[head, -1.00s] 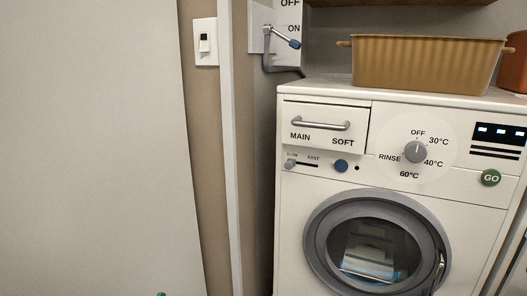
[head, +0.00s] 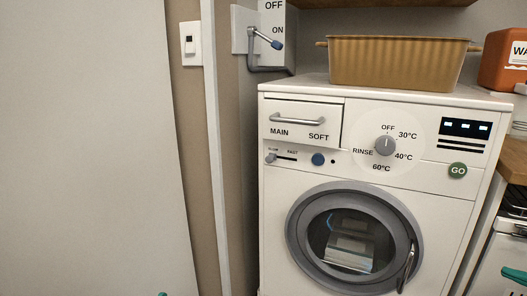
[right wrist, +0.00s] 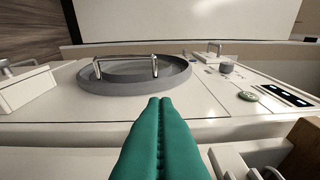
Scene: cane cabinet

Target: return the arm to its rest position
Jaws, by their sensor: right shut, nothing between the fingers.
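My right gripper (right wrist: 160,104) shows in the right wrist view with its teal fingers pressed together and nothing between them. In the head view only a teal piece of it (head: 515,275) shows at the lower right edge, to the right of the washing machine (head: 345,178). The machine's front also shows in the right wrist view, beyond the fingertips, which look apart from it. A tiny teal bit at the bottom edge of the head view seems to be my left gripper (head: 163,294). The rest of it is out of view, so its jaws cannot be judged.
The round door (head: 355,238) and the detergent drawer (head: 301,122) look closed. A stove-like appliance (head: 503,262) stands at the right. A pale panel (head: 85,150) fills the left.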

